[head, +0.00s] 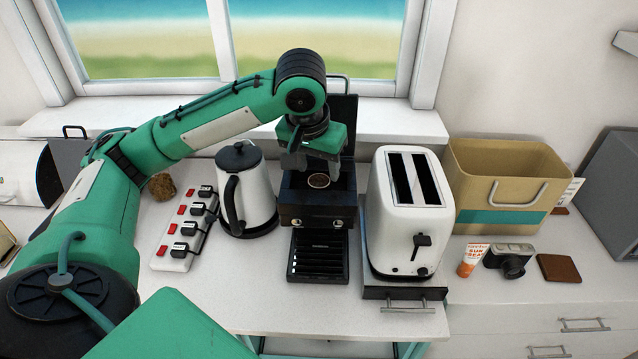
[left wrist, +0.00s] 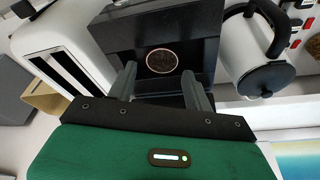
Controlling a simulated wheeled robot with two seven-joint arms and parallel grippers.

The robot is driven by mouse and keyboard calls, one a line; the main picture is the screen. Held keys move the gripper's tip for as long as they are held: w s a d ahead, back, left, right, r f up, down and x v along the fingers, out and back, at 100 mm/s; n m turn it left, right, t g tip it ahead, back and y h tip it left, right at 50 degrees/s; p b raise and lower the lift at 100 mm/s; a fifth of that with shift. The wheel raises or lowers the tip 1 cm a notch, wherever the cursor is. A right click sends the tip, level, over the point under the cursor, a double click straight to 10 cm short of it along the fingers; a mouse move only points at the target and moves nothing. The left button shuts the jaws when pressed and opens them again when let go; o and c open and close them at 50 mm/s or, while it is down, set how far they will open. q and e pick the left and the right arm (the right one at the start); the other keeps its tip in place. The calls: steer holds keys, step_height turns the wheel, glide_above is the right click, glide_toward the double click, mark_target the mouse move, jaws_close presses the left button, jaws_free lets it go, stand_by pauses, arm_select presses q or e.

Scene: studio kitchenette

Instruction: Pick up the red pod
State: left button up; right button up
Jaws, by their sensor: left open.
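I make out no clearly red pod in either view. A round, dark reddish-brown piece with a pale rim (head: 319,181) sits in the top of the black coffee machine (head: 318,215); I cannot tell whether it is the pod. It also shows in the left wrist view (left wrist: 161,61), between and just beyond the fingertips. My left gripper (head: 312,166) is open and empty, pointing down above the coffee machine. Its two grey fingers also show in the left wrist view (left wrist: 159,72), apart. My right gripper is in neither view.
A white kettle (head: 246,190) stands left of the machine, and a white toaster (head: 408,215) close on its right. A power strip (head: 184,232) lies further left. A tan bin (head: 505,185), orange tube (head: 472,260), camera (head: 509,260) and brown wallet (head: 558,268) are at right.

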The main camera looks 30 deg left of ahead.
mark_target(318, 181)
arm_select(q)
steer(key=p+x, duration=0.1)
steer(key=x, duration=0.3)
steer(key=shift+s+a+f, duration=0.15)
steer(key=shift+f, duration=0.15)
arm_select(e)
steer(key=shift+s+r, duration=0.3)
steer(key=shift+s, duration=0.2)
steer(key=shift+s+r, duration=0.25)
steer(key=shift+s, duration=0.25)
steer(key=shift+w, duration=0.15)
arm_select(q)
steer(key=c, duration=0.7)
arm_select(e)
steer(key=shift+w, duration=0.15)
arm_select(q)
steer(key=shift+r, duration=0.1)
